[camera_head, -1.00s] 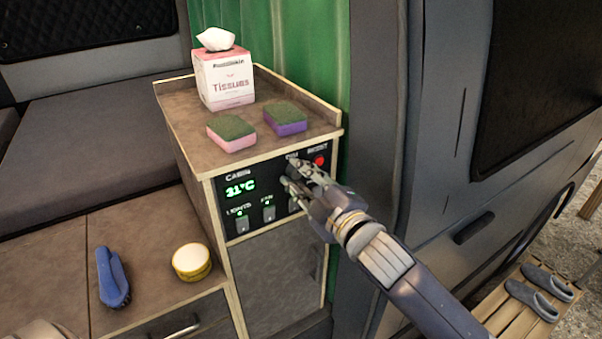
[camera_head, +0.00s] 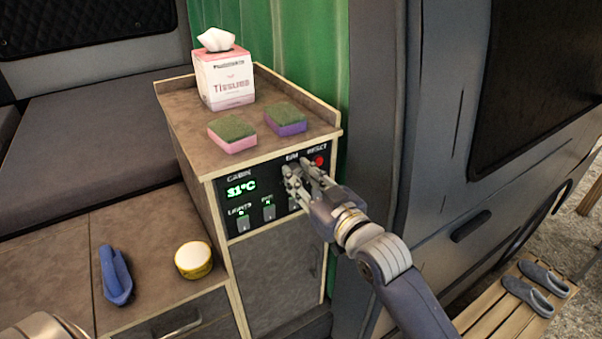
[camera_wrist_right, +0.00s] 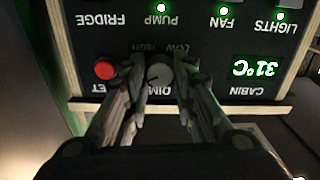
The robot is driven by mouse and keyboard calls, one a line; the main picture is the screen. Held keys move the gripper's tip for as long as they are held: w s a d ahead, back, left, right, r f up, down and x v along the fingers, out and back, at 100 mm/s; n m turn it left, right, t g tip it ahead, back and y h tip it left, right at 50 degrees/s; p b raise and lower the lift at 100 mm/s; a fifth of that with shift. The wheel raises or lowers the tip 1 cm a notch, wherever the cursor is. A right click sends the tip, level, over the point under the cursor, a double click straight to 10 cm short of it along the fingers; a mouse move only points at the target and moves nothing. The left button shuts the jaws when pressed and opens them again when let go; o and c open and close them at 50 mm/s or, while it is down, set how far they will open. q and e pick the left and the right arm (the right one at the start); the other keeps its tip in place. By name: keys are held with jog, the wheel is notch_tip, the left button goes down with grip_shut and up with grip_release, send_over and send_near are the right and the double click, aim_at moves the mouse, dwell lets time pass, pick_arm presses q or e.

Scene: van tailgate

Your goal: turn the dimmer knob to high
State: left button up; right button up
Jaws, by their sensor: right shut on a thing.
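The dimmer knob (camera_wrist_right: 159,75) is a small grey round knob on the black control panel (camera_head: 238,208). In the right wrist view the panel is upside down, with the LOW and HIGH labels just above the knob. A dark mark shows on its face, but I cannot tell its setting for sure. My right gripper (camera_head: 298,171) is at the panel's upper right, its fingers hiding the knob in the head view. In the right wrist view the gripper (camera_wrist_right: 158,84) is shut on the knob, one finger on each side.
A red reset button (camera_head: 319,161) sits close beside the right fingers. The panel's rocker switches (camera_head: 269,213) are below. Two sponges (camera_head: 286,119) and a tissue box (camera_head: 224,79) stand on the cabinet top.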

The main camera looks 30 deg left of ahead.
jog(key=m, duration=0.3)
jog(key=m+p, duration=0.1)
jog(key=shift+r+m, duration=0.3)
jog(key=shift+m+p, duration=0.45)
jog(key=shift+m, duration=1.45)
jog(key=shift+w, duration=0.1)
jog(key=o, duration=1.1)
jog(key=shift+c, duration=0.2)
jog(key=shift+f, duration=0.15)
